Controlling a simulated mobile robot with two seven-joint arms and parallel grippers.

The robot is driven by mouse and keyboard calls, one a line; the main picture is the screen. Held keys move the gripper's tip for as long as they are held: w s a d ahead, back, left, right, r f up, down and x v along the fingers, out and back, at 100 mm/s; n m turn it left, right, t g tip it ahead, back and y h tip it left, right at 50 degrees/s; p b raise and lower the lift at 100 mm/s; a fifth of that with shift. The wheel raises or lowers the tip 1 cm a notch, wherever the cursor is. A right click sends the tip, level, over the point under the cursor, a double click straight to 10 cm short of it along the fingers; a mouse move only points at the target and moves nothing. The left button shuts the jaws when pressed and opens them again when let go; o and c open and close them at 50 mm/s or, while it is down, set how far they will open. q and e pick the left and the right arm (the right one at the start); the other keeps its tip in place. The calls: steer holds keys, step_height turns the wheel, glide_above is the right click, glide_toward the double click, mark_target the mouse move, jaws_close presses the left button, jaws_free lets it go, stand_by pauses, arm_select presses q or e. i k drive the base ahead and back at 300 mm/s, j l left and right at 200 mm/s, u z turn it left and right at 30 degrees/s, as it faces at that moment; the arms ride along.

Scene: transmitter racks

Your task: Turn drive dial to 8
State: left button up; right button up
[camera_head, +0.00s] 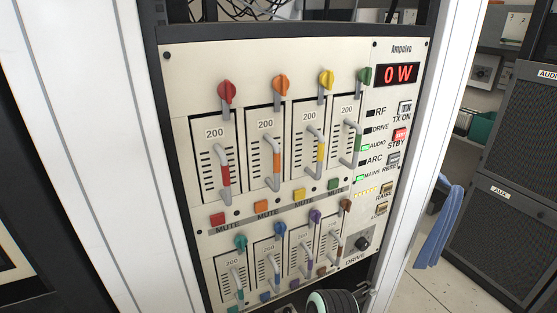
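The drive dial (362,243) is a small black round knob at the lower right of the cream transmitter panel (400,62). The word DRIVE is printed below it. Its numbers and pointer are too small to read, so its setting cannot be told. Neither gripper can be made out in the head view, and nothing is seen touching the dial. A dark ribbed round part with a pale rim (335,302) shows at the bottom edge, below the dial; I cannot tell whether it belongs to one of my arms.
The red display (397,75) reads 0 W. STBY (400,136) glows red. Colored knobs and grey lever handles stick out left of the dial. The white rack post (440,120) stands at right. A blue cloth (438,225) hangs beyond it, near dark cabinets (505,240).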

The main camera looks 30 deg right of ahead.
mark_target(362, 244)
steer(key=k+l+z, duration=0.2)
steer(key=z, duration=0.2)
steer(key=k+l+z, duration=0.15)
steer(key=l+z, duration=0.25)
steer(key=k+l+z, duration=0.15)
steer(key=z, duration=0.25)
steer(key=l, duration=0.1)
